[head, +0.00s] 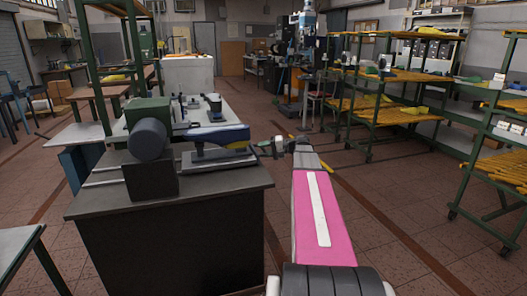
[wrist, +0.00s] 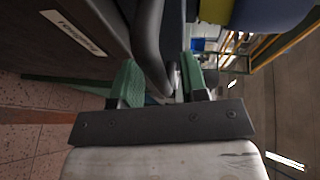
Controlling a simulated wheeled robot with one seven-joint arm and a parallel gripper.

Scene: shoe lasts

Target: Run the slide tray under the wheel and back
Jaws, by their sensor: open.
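The grey slide tray (head: 215,158) sits on the dark bench, right of the wheel (head: 149,138), a blue-grey drum on a dark stand. A blue and yellow shoe last (head: 222,139) lies on the tray. Pale rails (head: 108,171) show left of the stand. My gripper (head: 272,149) is at the tray's right end, by the bench's right edge. In the wrist view its green fingers (wrist: 158,82) are apart, with a dark curved bar (wrist: 150,35), seemingly the tray's handle, between them. Contact with the bar cannot be told.
The dark bench (head: 170,235) stands left of my arm and carries a label (wrist: 72,32). A white-topped table (head: 180,118) with tools is behind it. Green shelf racks (head: 385,95) stand at the right. The floor between bench and racks is clear.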

